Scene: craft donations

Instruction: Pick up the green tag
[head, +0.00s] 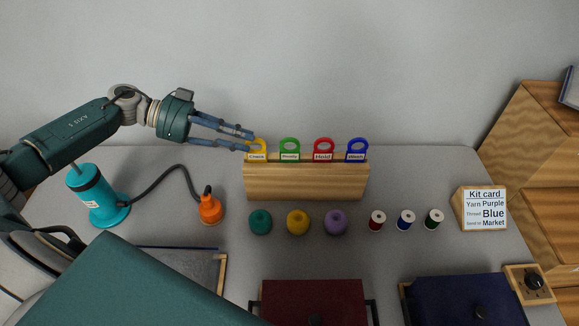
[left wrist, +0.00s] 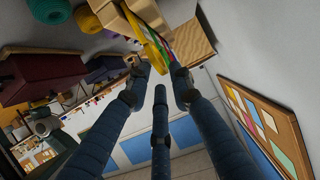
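The green tag (head: 289,145) stands upright in the wooden rack (head: 305,184), second from the left, with a ring-shaped top and a white label. The yellow tag (head: 262,145) is to its left; the red tag (head: 323,145) and blue tag (head: 357,146) are to its right. My left gripper (head: 250,141) is at the yellow tag, left of the green one, with its fingers apart. In the left wrist view, the yellow tag (left wrist: 153,48) shows just beyond the spread fingertips; I cannot tell whether they touch it. My right gripper is not in view.
Teal, yellow and purple yarn balls (head: 298,223) and several thread spools (head: 406,220) sit before the rack. A kit card (head: 484,209) stands at right. A teal lamp-like device (head: 98,196) and orange piece (head: 210,209) are at left. Dark red (head: 312,300) and blue (head: 465,300) boxes line the front.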

